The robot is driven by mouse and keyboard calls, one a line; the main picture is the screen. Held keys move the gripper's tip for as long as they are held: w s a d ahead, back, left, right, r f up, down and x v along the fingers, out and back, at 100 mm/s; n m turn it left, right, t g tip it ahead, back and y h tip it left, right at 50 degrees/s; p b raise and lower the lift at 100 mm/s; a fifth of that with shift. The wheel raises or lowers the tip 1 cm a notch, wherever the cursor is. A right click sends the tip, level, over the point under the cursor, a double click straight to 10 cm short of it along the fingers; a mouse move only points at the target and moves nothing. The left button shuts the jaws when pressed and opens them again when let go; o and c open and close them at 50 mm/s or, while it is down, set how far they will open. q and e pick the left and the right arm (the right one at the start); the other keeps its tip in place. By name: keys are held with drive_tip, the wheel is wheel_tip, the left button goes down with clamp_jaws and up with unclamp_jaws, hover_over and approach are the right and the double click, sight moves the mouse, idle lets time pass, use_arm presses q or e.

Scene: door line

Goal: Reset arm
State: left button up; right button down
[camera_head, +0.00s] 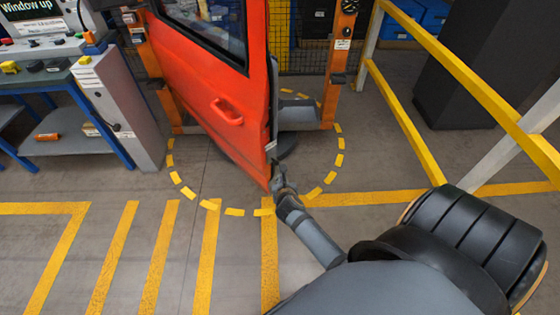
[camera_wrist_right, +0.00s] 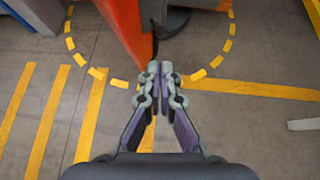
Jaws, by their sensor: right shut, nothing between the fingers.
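My right arm reaches from the lower right of the head view. Its gripper (camera_head: 280,178) is close to the lower edge of an orange car door (camera_head: 205,85), and I cannot tell whether they touch. In the right wrist view the gripper (camera_wrist_right: 159,68) has its fingertips together with nothing between them. The lower part of the orange door (camera_wrist_right: 127,28) shows just beyond the fingertips. My left gripper is not in view.
An orange stand (camera_head: 338,62) holds the door inside a dashed yellow floor circle (camera_head: 235,211). A workbench (camera_head: 55,85) and grey cabinet (camera_head: 118,105) stand at left. A yellow railing (camera_head: 455,65) runs along the right. The striped floor in front is clear.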

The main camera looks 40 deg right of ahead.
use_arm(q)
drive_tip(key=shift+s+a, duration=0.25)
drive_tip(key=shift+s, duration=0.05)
use_arm(e)
drive_tip(key=shift+f, duration=0.1)
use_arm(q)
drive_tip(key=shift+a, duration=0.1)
use_arm(e)
drive_tip(key=s+a+f+m+g+y, duration=0.1)
drive_tip(key=s+f+m+g, duration=0.1)
drive_tip(key=s+f+m, duration=0.6)
drive_tip(key=s+a+f+m+g+y, duration=0.1)
drive_tip(key=s+f+m+g+y, duration=0.2)
drive_tip(key=f, duration=0.9)
drive_tip(key=s+f+m+g, duration=0.1)
drive_tip(key=s+f+m, duration=0.3)
drive_tip(key=s, duration=0.5)
drive_tip(key=s+a+f+m+g, duration=0.1)
drive_tip(key=s+f+m, duration=0.4)
drive_tip(key=s+m, duration=0.4)
drive_tip(key=s+f+m+g, duration=0.2)
drive_tip(key=s+f+m, duration=0.3)
drive_tip(key=s, duration=0.5)
drive_tip(key=shift+a+f+m, duration=0.15)
drive_tip(key=shift+a+m, duration=0.05)
drive_tip(key=shift+m, duration=0.5)
